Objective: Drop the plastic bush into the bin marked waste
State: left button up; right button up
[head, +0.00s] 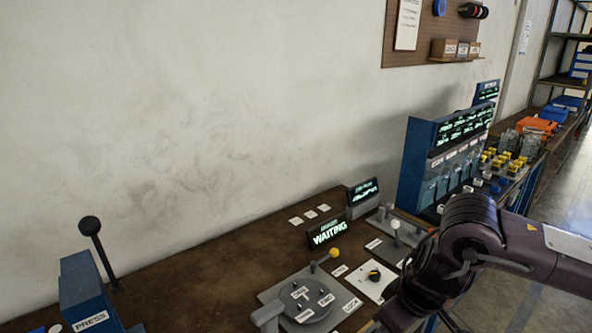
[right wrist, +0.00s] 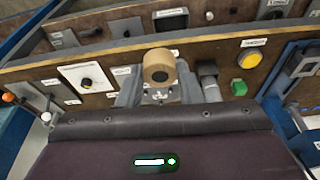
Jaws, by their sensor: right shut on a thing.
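The plastic bush, a tan ring with a hole (right wrist: 158,66), shows in the right wrist view. My right gripper (right wrist: 160,88) is shut on it, with grey fingers at its sides. In the head view my right arm comes in from the right, and its fingers and the bush cannot be made out there. My left gripper is in neither view. I cannot make out a bin marked waste in either view.
A brown bench carries a grey round fixture (head: 305,299), a screen reading WAITING (head: 328,232) and a blue press (head: 88,290). A blue dispenser cabinet (head: 417,165) stands farther along. The wrist view shows a yellow button (right wrist: 250,60) and green button (right wrist: 239,88).

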jog(key=m, duration=0.1)
jog(key=d+f+m, duration=0.1)
jog(key=m, duration=0.1)
jog(key=m+h+b, duration=0.1)
jog(key=m, duration=0.1)
jog(key=shift+w+d+f+t, duration=0.2)
jog(key=shift+f+t, duration=0.1)
jog(key=shift+f, duration=0.1)
jog(key=shift+d+f+m+h, duration=0.2)
jog(key=shift+d+m+h, duration=0.15)
jog(key=shift+m, duration=0.65)
jog(key=shift+s, duration=0.1)
